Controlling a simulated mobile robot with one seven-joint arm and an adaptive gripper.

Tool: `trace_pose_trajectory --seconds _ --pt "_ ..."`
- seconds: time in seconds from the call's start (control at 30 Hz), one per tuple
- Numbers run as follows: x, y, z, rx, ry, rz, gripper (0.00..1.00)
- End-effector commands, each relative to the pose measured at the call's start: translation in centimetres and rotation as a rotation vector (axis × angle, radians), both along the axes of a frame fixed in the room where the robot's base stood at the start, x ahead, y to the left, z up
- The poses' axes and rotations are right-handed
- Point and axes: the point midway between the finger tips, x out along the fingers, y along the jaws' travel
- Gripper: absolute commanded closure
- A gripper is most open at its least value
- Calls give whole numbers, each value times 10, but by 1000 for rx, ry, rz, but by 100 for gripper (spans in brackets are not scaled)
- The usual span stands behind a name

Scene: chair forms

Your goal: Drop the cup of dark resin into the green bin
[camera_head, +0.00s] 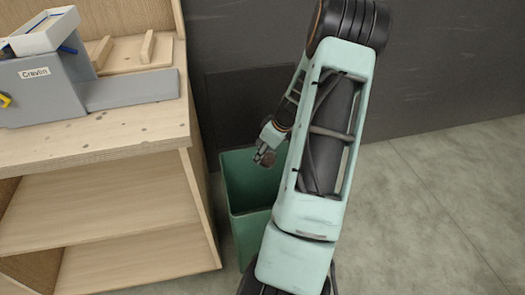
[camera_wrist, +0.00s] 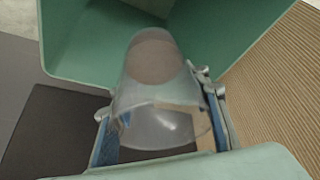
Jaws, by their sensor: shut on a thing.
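A clear, tapered cup (camera_wrist: 160,95) with brownish material at its narrow far end is between the fingers of my gripper (camera_wrist: 158,108) in the wrist view. The gripper is shut on it. The green bin (camera_wrist: 75,45) opens beyond the cup, and its inner walls surround the cup's far end in that view. In the head view, the bin (camera_head: 245,225) stands on the floor beside the workbench. My gripper (camera_head: 264,157) is at the bin's opening, partly hidden by my arm. The cup cannot be made out clearly there.
A wooden workbench (camera_head: 100,150) with open shelves stands left of the bin. A dark wall (camera_head: 430,70) is behind. The grey floor (camera_head: 430,200) on the right is clear.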

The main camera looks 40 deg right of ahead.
Motion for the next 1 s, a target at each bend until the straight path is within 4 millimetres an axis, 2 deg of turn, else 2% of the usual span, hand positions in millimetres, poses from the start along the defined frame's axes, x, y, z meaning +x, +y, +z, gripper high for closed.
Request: trace_pose_trajectory --seconds 0.03,0.2,0.5,0.53,0.7,1.0 --pt "0 0 -10 1 0 -1 72" --pt "0 0 -24 -1 0 0 72" --pt "0 0 -26 -1 0 1 72" --pt "0 0 -26 -1 0 0 56" --pt "0 0 -26 -1 0 0 37" --pt "0 0 -25 -1 0 0 37"
